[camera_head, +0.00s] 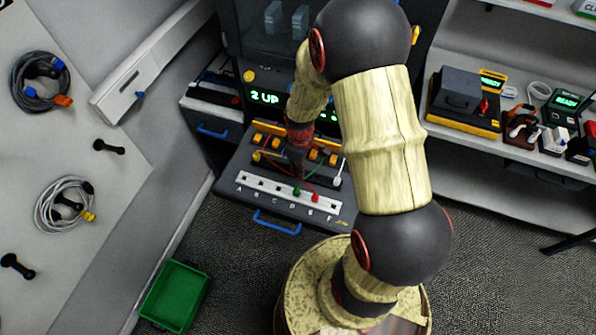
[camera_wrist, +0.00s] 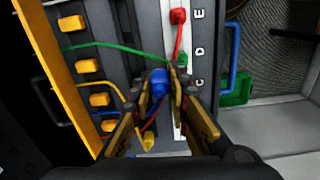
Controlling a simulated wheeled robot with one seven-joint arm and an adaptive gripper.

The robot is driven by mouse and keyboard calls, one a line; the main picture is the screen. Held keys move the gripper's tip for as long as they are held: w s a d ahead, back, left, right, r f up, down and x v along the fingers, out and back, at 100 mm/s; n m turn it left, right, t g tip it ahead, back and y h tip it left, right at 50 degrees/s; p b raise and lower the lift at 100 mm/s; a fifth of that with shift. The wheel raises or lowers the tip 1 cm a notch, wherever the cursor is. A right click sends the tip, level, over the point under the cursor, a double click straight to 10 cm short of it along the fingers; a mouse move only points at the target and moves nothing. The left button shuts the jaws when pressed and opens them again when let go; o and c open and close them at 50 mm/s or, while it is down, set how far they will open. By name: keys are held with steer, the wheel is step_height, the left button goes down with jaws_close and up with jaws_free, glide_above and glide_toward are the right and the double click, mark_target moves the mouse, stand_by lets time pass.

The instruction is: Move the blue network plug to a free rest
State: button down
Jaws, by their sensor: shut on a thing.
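The blue network plug (camera_wrist: 157,84) is between the two fingers of my gripper (camera_wrist: 160,82) in the wrist view, and the fingers are shut on it. It is beside the white lettered strip (camera_wrist: 180,129), on the side toward the yellow plugs; its height above the tray is hard to tell. In the head view my gripper (camera_head: 297,158) is over the pulled-out tray (camera_head: 228,200), and the blue plug is hidden there. A green plug (camera_wrist: 182,58) is on the strip near D and a red plug (camera_wrist: 178,16) near E. Fingers hide part of the strip.
Several yellow-orange blocks (camera_wrist: 88,66) line the tray's back. A yellow plug (camera_wrist: 148,143) lies close to my fingers. Green, red and yellow cables cross the tray. A white plug (camera_head: 337,181) is at its right. A green bin (camera_head: 174,296) stands on the floor.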

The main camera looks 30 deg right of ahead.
steer(key=shift+n, duration=0.4)
steer(key=shift+w+d+f+b, duration=0.35)
steer(key=shift+w+f+b, duration=0.1)
steer(key=shift+w+f, duration=0.55)
steer(key=shift+w+d+f+b, duration=0.4)
steer(key=shift+w+f+b, duration=0.05)
steer(key=shift+w+f, duration=0.45)
steer(key=shift+w+d+f+b, duration=0.35)
steer(key=shift+w+f+b, duration=0.1)
steer(key=shift+w+f, duration=0.55)
steer(key=shift+f+b, duration=0.8)
steer(key=shift+f, duration=0.6)
stand_by(1.3)
steer(key=c, duration=1.7)
jaws_free()
steer(key=shift+o, duration=0.4)
steer(key=o, duration=0.4)
steer(key=shift+o, duration=0.4)
steer(key=shift+r, duration=0.1)
